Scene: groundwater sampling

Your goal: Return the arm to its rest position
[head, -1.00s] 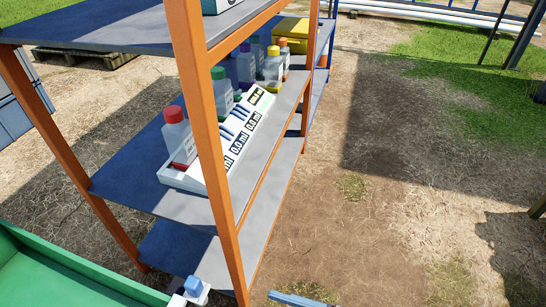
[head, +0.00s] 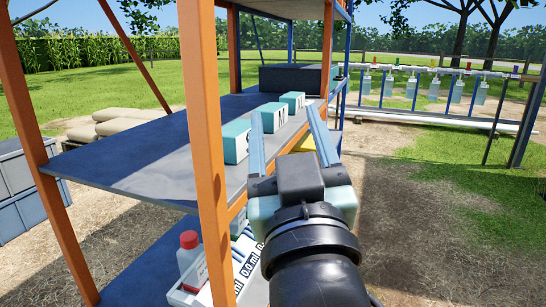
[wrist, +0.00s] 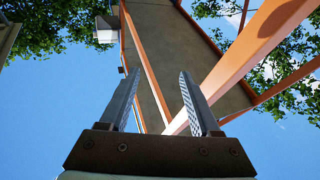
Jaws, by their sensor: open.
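My gripper (head: 285,137) is open and empty in the head view. It is raised in front of the orange-framed shelf rack, at about the height of the upper shelf (head: 140,155). In the wrist view my gripper (wrist: 159,95) points up, its two grey fingers spread apart with nothing between them. Behind the fingers are the underside of a high shelf (wrist: 155,60), orange posts and sky.
Teal boxes (head: 272,117) and a dark case (head: 297,78) sit on the upper shelf. A red-capped bottle (head: 192,262) stands in a white tray on the lower shelf. An orange post (head: 207,150) stands left of my arm. Open ground lies to the right.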

